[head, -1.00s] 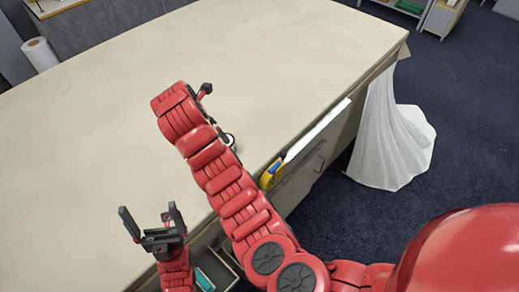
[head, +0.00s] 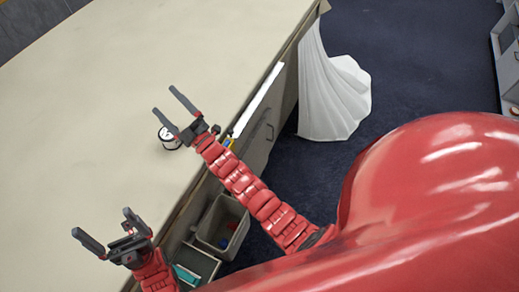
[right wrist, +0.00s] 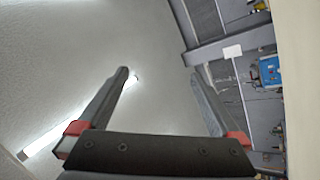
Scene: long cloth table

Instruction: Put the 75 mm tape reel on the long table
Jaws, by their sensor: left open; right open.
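The tape reel (head: 169,139), small with a white top and dark side, rests on the long table (head: 90,110) near its front edge in the head view. My right gripper (head: 163,99) is open and empty. In the picture its lower finger lies right beside the reel, and I cannot tell its height above the table. The right wrist view shows the same open fingers (right wrist: 159,73) with nothing between them and no reel. My left gripper (head: 101,221) is open and empty, lower left by the front edge.
An open grey bin (head: 222,226) with small coloured items stands below the table's front edge. Beside it is a box with a teal item (head: 187,274). White draped cloth (head: 331,85) hangs at the far corner. Most of the tabletop is clear.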

